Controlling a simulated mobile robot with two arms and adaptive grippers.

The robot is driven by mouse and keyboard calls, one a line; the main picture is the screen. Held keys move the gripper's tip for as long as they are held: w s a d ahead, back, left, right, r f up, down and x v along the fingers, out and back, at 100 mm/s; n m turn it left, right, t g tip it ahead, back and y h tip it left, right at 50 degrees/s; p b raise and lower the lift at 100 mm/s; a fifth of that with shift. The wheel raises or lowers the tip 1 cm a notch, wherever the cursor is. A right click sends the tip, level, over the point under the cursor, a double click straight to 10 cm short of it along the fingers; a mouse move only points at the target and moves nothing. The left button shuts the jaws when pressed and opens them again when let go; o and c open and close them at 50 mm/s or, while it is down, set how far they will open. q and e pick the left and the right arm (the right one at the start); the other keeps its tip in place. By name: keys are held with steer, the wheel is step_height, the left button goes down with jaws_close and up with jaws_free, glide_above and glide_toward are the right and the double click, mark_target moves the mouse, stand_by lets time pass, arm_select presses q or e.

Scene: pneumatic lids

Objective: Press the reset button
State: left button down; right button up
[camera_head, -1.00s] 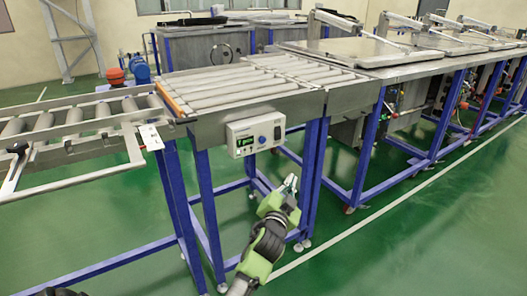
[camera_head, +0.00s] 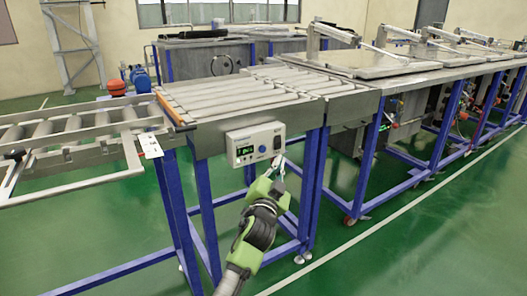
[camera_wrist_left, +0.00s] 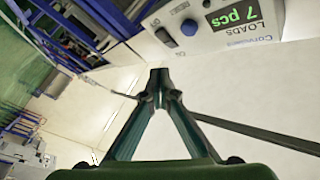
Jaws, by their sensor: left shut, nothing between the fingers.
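A grey control box (camera_head: 255,145) is fixed to the side of the roller conveyor. It has a green display, a round blue reset button (camera_head: 262,149) and a switch at its right end. In the left wrist view the box appears rotated at the top; its display (camera_wrist_left: 233,14) reads 7 pcs, and the reset button (camera_wrist_left: 189,27) lies between the display and the switch (camera_wrist_left: 163,35). My left gripper (camera_head: 281,161) is shut and empty, just below the box's lower right corner. Its tips (camera_wrist_left: 160,73) appear apart from the button. My right gripper is not in view.
The roller conveyor (camera_head: 235,88) stands on blue legs behind my left gripper. A lower roller section (camera_head: 75,128) adjoins it at left. A long bench with lids (camera_head: 385,68) extends right. The green floor at right (camera_head: 430,240) is clear.

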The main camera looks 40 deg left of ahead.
mark_target(263, 149)
arm_select(q)
steer(key=shift+w+a, duration=0.35)
steer(key=shift+a, duration=0.55)
steer(key=shift+w+a, duration=0.4)
steer(key=shift+a, duration=0.45)
steer(key=shift+w+a, duration=0.35)
steer(key=shift+a, duration=0.55)
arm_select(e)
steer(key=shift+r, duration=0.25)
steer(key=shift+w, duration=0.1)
arm_select(q)
steer(key=shift+w+a, duration=0.15)
steer(key=shift+a, duration=0.25)
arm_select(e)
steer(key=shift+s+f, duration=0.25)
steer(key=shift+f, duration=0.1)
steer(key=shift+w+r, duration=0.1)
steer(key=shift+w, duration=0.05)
